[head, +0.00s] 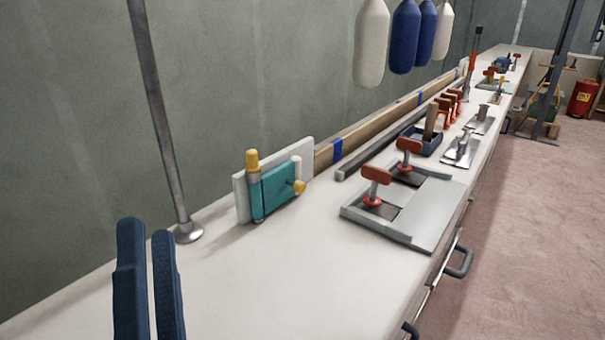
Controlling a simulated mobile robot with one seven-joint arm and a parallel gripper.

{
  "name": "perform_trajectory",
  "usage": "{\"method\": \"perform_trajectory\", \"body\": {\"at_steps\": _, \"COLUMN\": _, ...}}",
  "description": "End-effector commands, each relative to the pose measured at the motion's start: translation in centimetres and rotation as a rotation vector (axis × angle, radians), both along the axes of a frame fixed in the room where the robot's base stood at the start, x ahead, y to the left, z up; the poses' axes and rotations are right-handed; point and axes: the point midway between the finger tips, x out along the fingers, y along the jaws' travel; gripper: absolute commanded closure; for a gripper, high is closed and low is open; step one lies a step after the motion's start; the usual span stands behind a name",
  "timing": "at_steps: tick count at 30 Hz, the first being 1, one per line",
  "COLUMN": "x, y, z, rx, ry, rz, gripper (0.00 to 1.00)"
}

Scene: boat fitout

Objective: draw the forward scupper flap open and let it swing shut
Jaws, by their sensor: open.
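A teal flap (277,191), which looks like the scupper flap, stands upright against a white backing board (242,197) on the bench. It has a yellow-topped post (252,161) on its left side and a small yellow knob (299,187) on its right. The flap looks closed or nearly closed against the board. My gripper (147,232) shows as two dark blue fingers at the lower left. It is open, with a narrow gap and nothing between the fingers. It is apart from the flap, nearer to the camera and to the left.
A metal pole (160,110) stands on the bench between my gripper and the board. A grey plate with red-handled parts (402,208) lies to the right. A wooden rail (380,126) runs behind. Fenders (371,45) hang above. The bench top before the flap is clear.

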Motion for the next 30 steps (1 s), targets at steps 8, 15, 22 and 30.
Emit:
{"method": "perform_trajectory", "body": {"at_steps": 8, "x": 2.9, "y": -2.8, "z": 9.8, "rx": -0.545, "ry": -0.262, "rz": -0.444, "gripper": 0.57}}
{"method": "perform_trajectory", "body": {"at_steps": 15, "x": 3.4, "y": -7.6, "z": 16.9, "rx": -0.844, "ry": -0.328, "rz": -0.852, "gripper": 0.57}}
{"method": "perform_trajectory", "body": {"at_steps": 22, "x": 2.4, "y": -12.0, "z": 22.7, "rx": -0.993, "ry": -0.299, "rz": -1.141, "gripper": 0.57}}
{"method": "perform_trajectory", "body": {"at_steps": 30, "x": 2.6, "y": -11.7, "z": 28.9, "rx": -0.990, "ry": -0.298, "rz": -1.124, "gripper": 0.57}}
